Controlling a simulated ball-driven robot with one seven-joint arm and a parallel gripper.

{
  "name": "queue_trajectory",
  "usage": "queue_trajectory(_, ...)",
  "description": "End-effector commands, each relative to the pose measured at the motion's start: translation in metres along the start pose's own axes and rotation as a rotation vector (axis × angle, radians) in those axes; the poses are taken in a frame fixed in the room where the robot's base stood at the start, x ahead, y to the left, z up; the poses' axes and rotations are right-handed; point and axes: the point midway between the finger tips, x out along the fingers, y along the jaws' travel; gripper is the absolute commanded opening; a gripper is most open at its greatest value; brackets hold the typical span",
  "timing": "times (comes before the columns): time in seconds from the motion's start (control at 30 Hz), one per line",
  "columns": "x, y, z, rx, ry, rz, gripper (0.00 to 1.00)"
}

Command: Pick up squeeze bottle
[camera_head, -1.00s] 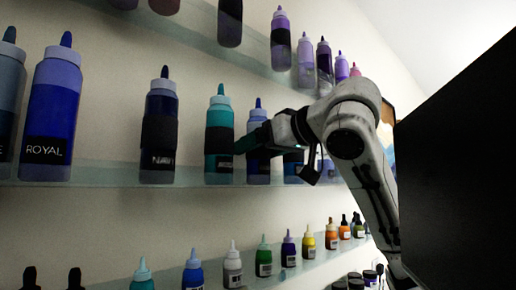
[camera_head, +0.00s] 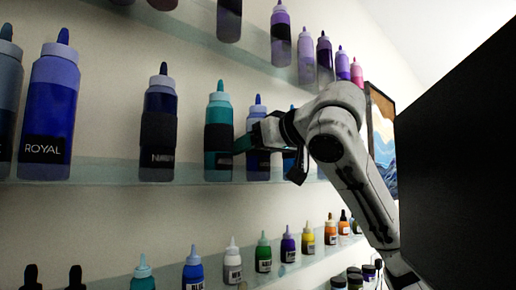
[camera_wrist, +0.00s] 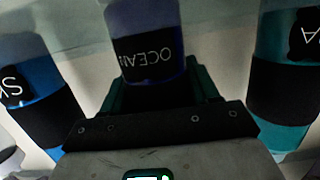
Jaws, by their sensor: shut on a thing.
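The squeeze bottle labelled OCEAN (camera_wrist: 145,45) is dark blue and stands on the middle shelf. In the head view it shows as a blue bottle (camera_head: 258,165) with a pointed cap, partly hidden by my gripper. My gripper (camera_head: 247,142) is shut on this bottle from the front. In the wrist view my gripper (camera_wrist: 158,88) has a dark finger on each side of the bottle. The bottle looks upright and still at shelf level; its base contact with the shelf is hard to tell.
A teal bottle (camera_head: 218,140) stands close on the left and a lighter blue bottle (camera_wrist: 35,95) on the other side. Navy (camera_head: 158,125) and royal (camera_head: 50,115) bottles stand further left. Shelves above and below hold more bottles. A large black panel (camera_head: 460,170) fills the right.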

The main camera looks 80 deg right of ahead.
Motion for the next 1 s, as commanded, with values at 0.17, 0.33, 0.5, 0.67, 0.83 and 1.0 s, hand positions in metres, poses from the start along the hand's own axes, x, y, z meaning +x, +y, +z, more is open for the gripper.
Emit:
queue_trajectory(0.17,0.000,0.000,-0.001,0.000,0.002,0.000,0.21)
queue_trajectory(0.33,0.000,0.000,-0.001,0.000,0.002,0.000,0.21)
queue_trajectory(0.5,-0.002,0.000,-0.003,0.000,0.002,0.000,0.21)
queue_trajectory(0.67,-0.008,-0.001,-0.017,0.000,0.003,0.000,0.21)
queue_trajectory(0.83,-0.013,-0.001,-0.044,-0.001,0.003,-0.001,0.21)
queue_trajectory(1.0,-0.021,-0.001,-0.071,0.000,0.004,-0.002,0.21)
